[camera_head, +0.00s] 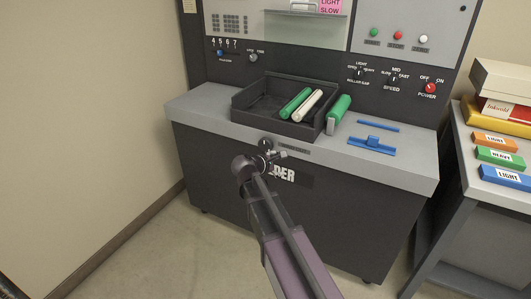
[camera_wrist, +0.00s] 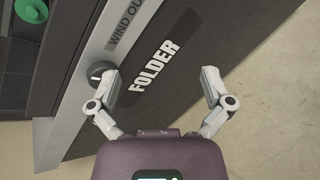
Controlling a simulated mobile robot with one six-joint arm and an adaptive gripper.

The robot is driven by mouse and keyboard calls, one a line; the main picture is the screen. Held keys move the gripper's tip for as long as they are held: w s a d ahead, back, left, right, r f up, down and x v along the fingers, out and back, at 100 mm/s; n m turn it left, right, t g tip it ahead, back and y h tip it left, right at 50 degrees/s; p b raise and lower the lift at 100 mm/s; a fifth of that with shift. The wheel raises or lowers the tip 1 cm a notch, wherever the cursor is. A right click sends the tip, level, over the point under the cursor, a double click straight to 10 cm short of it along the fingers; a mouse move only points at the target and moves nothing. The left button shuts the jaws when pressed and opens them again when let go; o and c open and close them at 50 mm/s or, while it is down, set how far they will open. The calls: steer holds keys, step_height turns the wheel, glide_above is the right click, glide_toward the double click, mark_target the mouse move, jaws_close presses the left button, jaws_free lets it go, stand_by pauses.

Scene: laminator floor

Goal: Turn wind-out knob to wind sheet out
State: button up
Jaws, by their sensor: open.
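The wind-out knob (camera_wrist: 100,72) is a dark round knob on the machine's front edge, beside the WIND OUT label (camera_wrist: 125,32) in the wrist view. My gripper (camera_wrist: 161,78) is open and empty. Its left finger is close to the knob and overlaps its edge in the picture; I cannot tell whether they touch. The right finger is over the dark front panel, past the FOLDER lettering (camera_wrist: 152,66). In the head view the knob (camera_head: 266,142) shows just above my gripper (camera_head: 279,155). No sheet can be made out.
A dark tray (camera_head: 243,112) on the grey ledge holds green and white rollers. A green roller piece (camera_head: 340,108) and blue tools (camera_head: 372,145) lie right of it. A side table (camera_head: 512,198) with labelled blocks stands at right. Floor is clear at left.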

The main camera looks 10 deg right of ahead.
mark_target(264, 143)
steer(key=w+a+f+n+t+b, duration=0.3)
steer(key=w+a+n+t+b, duration=0.3)
steer(key=w+a+n+b, duration=0.3)
steer(key=shift+w+f+n+h+b, duration=0.35)
steer(key=shift+n+b, duration=0.45)
steer(key=shift+n, duration=0.4)
steer(key=x, duration=1.3)
steer(key=shift+w+d+r, duration=0.15)
steer(key=shift+w+d, duration=0.05)
steer(key=shift+w, duration=0.1)
steer(key=c, duration=0.8)
